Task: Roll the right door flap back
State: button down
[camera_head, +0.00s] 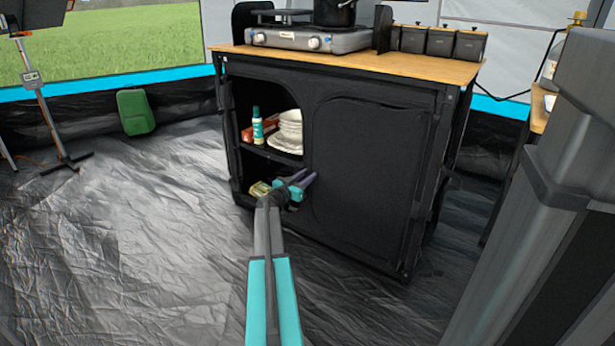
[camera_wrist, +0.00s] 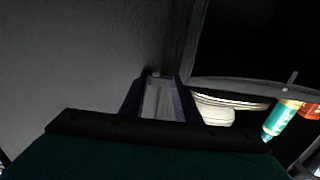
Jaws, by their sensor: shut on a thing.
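The right door flap (camera_head: 365,165) is a black fabric panel hanging down over the right half of the black kitchen cabinet (camera_head: 425,190). It also shows as the dark grey surface on the left of the wrist view (camera_wrist: 75,65). My gripper (camera_head: 304,181), with purple fingers, is at the flap's left edge, low beside the open left compartment. In the wrist view my gripper (camera_wrist: 158,98) is shut on the flap's edge, though the fabric between the fingers is hard to make out.
The open left compartment holds white plates (camera_head: 287,133) and a green bottle (camera_head: 257,126) on a shelf, with a small yellowish item (camera_head: 260,189) below. A stove (camera_head: 308,38) and dark canisters (camera_head: 440,41) stand on the wooden top.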

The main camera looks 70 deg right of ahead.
jog(key=s+a+p, duration=0.1)
jog(key=s+p, duration=0.1)
jog(key=s, duration=0.3)
jog(key=s+a+p, duration=0.2)
jog(key=s+p, duration=0.1)
jog(key=s, duration=0.2)
jog(key=s+a+p, duration=0.2)
jog(key=s, duration=0.3)
jog(key=shift+a+p, duration=0.15)
jog(key=shift+p, duration=0.25)
jog(key=s+a, duration=0.1)
jog(key=s, duration=0.4)
jog(key=s+a, duration=0.2)
jog(key=s, duration=0.4)
jog(key=s+a, duration=0.1)
jog(key=s, duration=0.5)
jog(key=shift+s+a+f, duration=0.15)
jog(key=shift+s+f, duration=0.1)
jog(key=c, duration=1.4)
grip_release()
jog(key=shift+r, duration=0.1)
jog(key=shift+o, duration=0.2)
jog(key=shift+s, duration=0.1)
jog(key=shift+r, duration=0.1)
